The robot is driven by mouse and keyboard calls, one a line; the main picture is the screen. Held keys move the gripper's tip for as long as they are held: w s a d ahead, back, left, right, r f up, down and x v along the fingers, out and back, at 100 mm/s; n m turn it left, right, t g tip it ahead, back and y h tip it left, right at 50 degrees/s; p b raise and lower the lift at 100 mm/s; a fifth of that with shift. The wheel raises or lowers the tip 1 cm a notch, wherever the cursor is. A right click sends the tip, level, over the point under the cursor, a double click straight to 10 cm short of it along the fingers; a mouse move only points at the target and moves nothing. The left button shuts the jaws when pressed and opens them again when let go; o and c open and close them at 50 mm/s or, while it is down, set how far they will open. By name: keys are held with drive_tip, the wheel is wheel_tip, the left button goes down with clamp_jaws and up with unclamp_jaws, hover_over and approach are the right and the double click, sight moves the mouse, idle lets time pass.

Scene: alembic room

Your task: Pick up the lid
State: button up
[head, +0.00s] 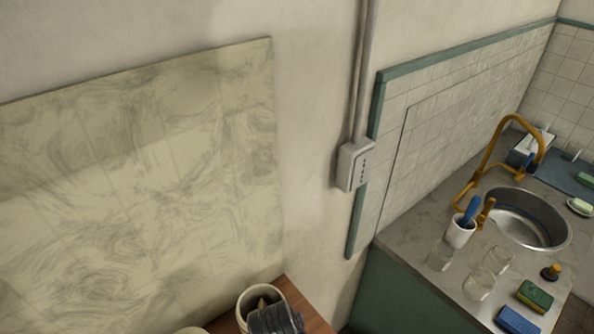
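I cannot make out a lid for certain. At the bottom edge, a cream round container (247,301) stands on a brown wooden surface (303,306), with something pale inside. A dark grey ribbed thing (276,320) lies over its front rim; I cannot tell what it is. A pale rounded edge (190,331) just shows to its left, cut off by the frame, and I cannot tell what it belongs to. I cannot identify my gripper in this view.
At right, a counter with a round metal sink (524,222) and orange tap (491,158) holds a white cup (461,231), several clear glasses (478,284), a green sponge (535,296) and a blue sponge (517,321). A pale marbled panel (140,180) covers the left wall.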

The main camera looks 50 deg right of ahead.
clamp_jaws()
idle(1.3)
